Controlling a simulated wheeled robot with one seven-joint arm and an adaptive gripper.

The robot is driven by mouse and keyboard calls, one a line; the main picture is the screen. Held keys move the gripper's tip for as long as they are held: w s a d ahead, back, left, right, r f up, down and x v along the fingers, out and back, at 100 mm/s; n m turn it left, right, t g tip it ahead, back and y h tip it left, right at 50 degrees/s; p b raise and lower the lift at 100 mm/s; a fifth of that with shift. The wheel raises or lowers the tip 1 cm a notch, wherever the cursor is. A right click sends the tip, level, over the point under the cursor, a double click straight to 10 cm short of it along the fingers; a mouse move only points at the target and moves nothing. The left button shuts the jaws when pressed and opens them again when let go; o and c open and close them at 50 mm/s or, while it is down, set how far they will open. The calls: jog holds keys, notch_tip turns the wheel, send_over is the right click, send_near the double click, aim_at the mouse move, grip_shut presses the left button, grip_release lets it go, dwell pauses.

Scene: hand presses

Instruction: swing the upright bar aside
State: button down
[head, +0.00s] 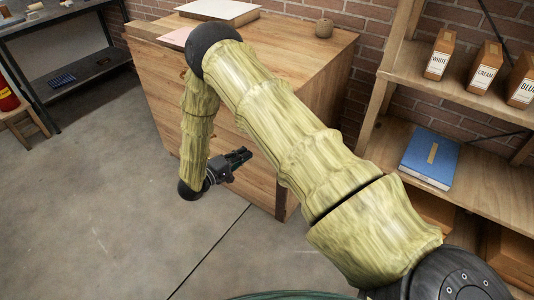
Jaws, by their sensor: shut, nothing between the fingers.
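My gripper (240,157) is dark, shut and empty. It is low in front of the wooden cabinet (290,85), its fingers pointing right, near the cabinet's front face. A dark brown upright strip (281,200) shows at the cabinet's lower front corner, to the right of and below my gripper. It may be the upright bar, but I cannot tell for sure. My arm crosses in front of the cabinet and hides much of its front and whatever is mounted there. I cannot tell whether my gripper touches the cabinet.
A round brown object (323,28), a pink sheet (178,37) and a white board (217,9) lie on the cabinet top. Shelves with boxes (440,53) and a blue book (428,158) stand at right. A dark bench (80,65) stands at left. The floor (100,200) at left is clear.

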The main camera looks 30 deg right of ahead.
jog(key=shift+a+r+g, duration=0.1)
jog(key=shift+r+g, duration=0.25)
jog(key=shift+g, duration=0.05)
jog(key=s+d, duration=0.2)
jog(key=d, duration=0.7)
jog(key=shift+s+p, duration=0.25)
jog(key=shift+p, duration=0.2)
jog(key=shift+d, duration=0.1)
jog(key=shift+a, duration=0.2)
